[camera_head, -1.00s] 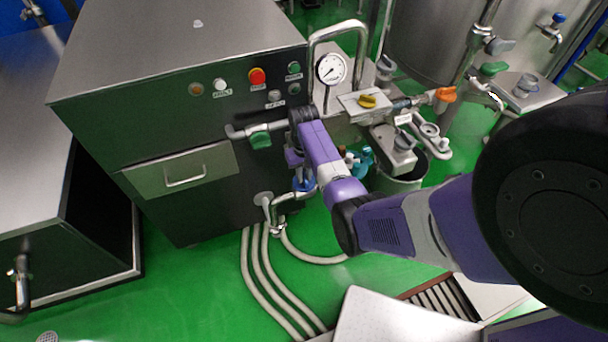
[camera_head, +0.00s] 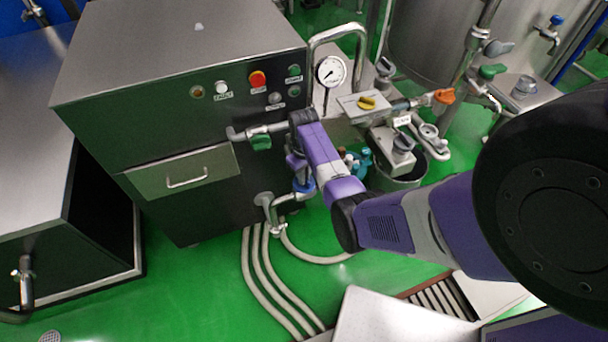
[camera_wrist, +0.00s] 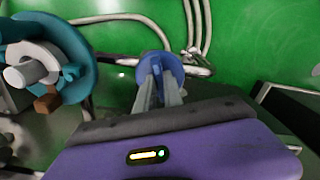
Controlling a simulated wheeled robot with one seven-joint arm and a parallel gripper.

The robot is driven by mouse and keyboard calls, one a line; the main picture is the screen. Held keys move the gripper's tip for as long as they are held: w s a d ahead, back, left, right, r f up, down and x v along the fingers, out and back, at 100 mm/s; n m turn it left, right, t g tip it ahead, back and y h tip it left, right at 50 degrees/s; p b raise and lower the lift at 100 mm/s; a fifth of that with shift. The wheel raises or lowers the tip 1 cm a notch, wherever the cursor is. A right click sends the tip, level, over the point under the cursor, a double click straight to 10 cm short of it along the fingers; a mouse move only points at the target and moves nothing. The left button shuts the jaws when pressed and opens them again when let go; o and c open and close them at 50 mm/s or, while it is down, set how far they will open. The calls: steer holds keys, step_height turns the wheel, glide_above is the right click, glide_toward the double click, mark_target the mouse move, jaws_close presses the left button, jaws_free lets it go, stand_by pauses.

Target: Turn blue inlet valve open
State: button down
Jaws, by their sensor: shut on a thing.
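The blue inlet valve handle (camera_head: 303,186) sits on a pipe low at the machine's right front corner in the head view, partly hidden by my arm. In the wrist view the blue handle (camera_wrist: 160,66) is just beyond my gripper (camera_wrist: 158,88), whose two grey fingers are closed on it. The fingers hide part of the handle. The head view shows my gripper (camera_head: 298,170) pointing down at the handle, its fingertips hard to make out.
A green-handled valve (camera_head: 261,142) is just above left. Pale hoses (camera_head: 262,270) run over the green floor. A bucket (camera_head: 400,180) stands right of my arm. A teal part (camera_wrist: 62,55) is close left in the wrist view.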

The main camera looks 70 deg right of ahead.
steer(key=n+p, duration=0.1)
steer(key=n, duration=0.2)
steer(key=shift+r+n, duration=0.1)
steer(key=shift+n, duration=0.3)
steer(key=n, duration=0.3)
steer(key=shift+p, duration=0.3)
steer(key=n, duration=0.6)
steer(key=shift+w+p, duration=0.1)
steer(key=shift+p, duration=0.25)
steer(key=shift+n, duration=0.4)
steer(key=c, duration=1.5)
jaws_free()
steer(key=shift+o, duration=0.2)
